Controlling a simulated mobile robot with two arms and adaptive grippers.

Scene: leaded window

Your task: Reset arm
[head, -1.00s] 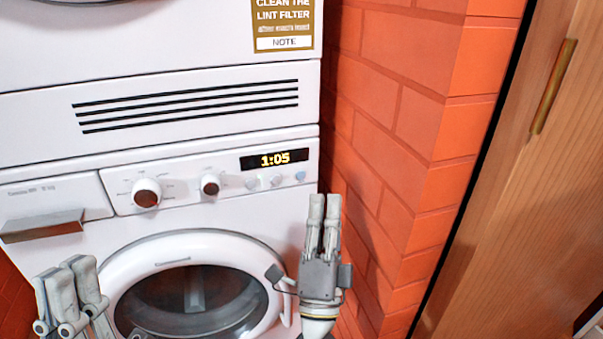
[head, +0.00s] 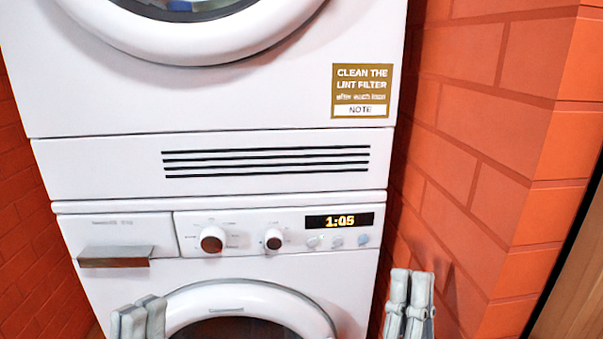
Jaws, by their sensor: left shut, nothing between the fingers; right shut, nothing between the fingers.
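My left gripper (head: 138,318) is at the bottom left of the head view, in front of the lower washing machine, left of its round door. Its fingers are together and hold nothing. My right gripper (head: 410,290) is at the bottom right, pointing up, in front of the orange brick wall just right of the machine. Its fingers are together and empty. The lower parts of both grippers and both arms are cut off by the bottom edge of the view.
A white washing machine (head: 120,278) with a lit 1:05 display (head: 339,221) stands under a dryer (head: 200,105). A detergent drawer handle (head: 115,257) juts out at left. Orange brick walls (head: 465,130) flank the stack. A wooden panel (head: 572,300) shows at lower right.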

